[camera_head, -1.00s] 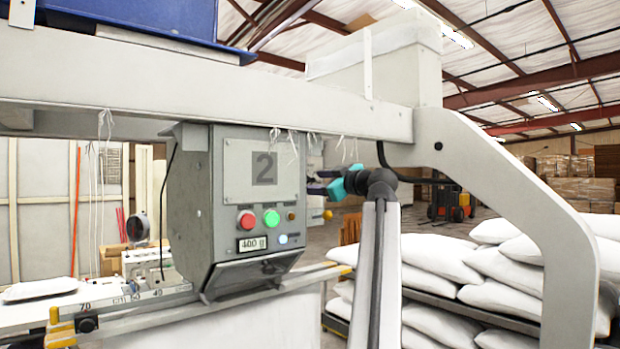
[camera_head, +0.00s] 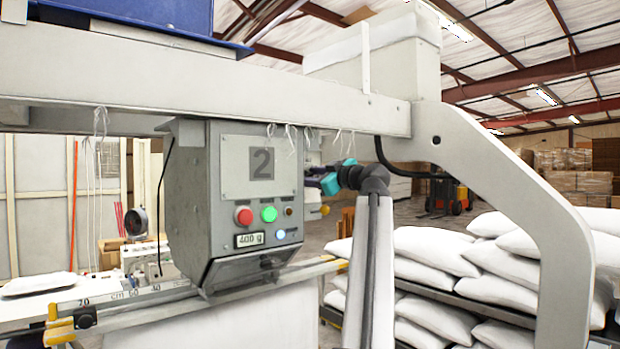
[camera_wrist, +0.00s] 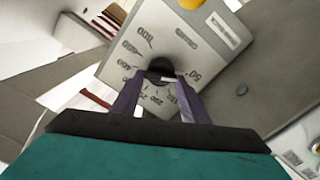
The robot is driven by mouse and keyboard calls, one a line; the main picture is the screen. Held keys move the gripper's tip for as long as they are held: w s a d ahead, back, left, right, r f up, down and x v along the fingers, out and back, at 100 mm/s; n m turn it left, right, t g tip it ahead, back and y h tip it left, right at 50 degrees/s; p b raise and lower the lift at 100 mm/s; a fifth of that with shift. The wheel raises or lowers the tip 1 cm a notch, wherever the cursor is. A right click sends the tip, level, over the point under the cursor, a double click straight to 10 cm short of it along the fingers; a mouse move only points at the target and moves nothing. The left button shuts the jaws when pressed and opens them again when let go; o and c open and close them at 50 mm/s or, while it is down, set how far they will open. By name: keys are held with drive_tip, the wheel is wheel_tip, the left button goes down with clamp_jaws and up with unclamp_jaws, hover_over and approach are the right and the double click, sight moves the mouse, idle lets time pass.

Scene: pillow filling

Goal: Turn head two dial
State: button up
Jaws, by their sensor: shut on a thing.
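The head two unit (camera_head: 218,200) is a grey box marked "2", hung under the beam, with a red button, a green button and a "400 g" display on its front. In the wrist view its dial plate (camera_wrist: 205,55) carries printed numbers around a dark dial knob (camera_wrist: 160,67). My gripper (camera_wrist: 160,82) is shut on this dial, one purple finger on each side, and partly hides it. In the head view my gripper (camera_head: 310,176) reaches the right side of the unit, where the dial is hidden.
A white beam (camera_head: 200,80) and its curved leg (camera_head: 520,190) frame my arm above and to the right. A ruler rail (camera_head: 130,298) runs below the unit. White filled sacks (camera_head: 440,250) lie stacked at the right.

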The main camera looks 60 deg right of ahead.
drive_tip(key=shift+w+f+m+b, duration=0.1)
drive_tip(key=shift+m+b, duration=0.3)
drive_tip(key=shift+b, duration=0.2)
drive_tip(key=shift+d+m+b, duration=0.1)
drive_tip(key=shift+m+b, duration=1)
drive_tip(key=shift+m, duration=0.1)
drive_tip(key=m+b, duration=0.2)
drive_tip(key=m, duration=0.2)
drive_tip(key=shift+d+m, duration=0.1)
drive_tip(key=shift+m, duration=0.3)
drive_tip(key=m, duration=0.5)
drive_tip(key=shift+d+b, duration=0.1)
drive_tip(key=shift+b, duration=0.3)
drive_tip(key=shift+m+p, duration=0.3)
drive_tip(key=shift+m, duration=2)
drive_tip(key=o, duration=1.1)
drive_tip(key=shift+w, duration=0.15)
drive_tip(key=shift+c, duration=0.2)
